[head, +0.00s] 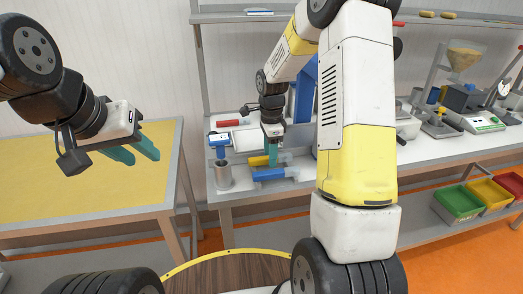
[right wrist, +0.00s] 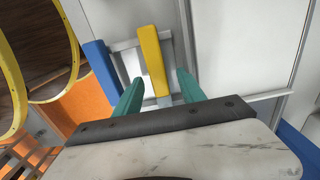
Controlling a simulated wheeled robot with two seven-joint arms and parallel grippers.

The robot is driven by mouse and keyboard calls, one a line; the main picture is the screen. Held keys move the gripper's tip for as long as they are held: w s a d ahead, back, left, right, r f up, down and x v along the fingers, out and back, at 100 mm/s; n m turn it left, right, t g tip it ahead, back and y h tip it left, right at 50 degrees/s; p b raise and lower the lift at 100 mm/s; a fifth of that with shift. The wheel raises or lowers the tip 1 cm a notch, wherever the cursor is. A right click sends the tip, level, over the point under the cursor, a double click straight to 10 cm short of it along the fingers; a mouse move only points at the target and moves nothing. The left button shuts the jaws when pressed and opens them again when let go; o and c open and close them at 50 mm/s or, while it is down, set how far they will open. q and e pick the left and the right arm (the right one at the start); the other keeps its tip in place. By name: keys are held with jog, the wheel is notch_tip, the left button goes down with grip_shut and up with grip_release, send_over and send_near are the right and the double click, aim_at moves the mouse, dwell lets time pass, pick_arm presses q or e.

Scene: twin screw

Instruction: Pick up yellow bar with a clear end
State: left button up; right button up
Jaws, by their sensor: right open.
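The yellow bar (right wrist: 152,50) lies on a grey holder beside a blue bar (right wrist: 98,65). A pale grey piece shows at its near end in the right wrist view. In the head view the yellow bar (head: 258,160) is partly hidden by my right gripper (head: 273,152). My right gripper (right wrist: 159,78) is open, its teal fingers on either side of the bar's near end with gaps; I cannot tell their height relative to it. The blue bar (head: 270,174) lies in front. My left gripper (head: 144,157) is open and empty, over the yellow-topped table's right side.
A metal cup (head: 222,175) stands left of the bars on the workbench. A red-handled tool (head: 229,122) lies behind. Scales and a hopper (head: 464,58) are at the right. Green (head: 458,203), yellow and red bins sit below. The yellow-topped table (head: 60,185) is clear.

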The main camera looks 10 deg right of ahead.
grip_shut()
dwell(0.4)
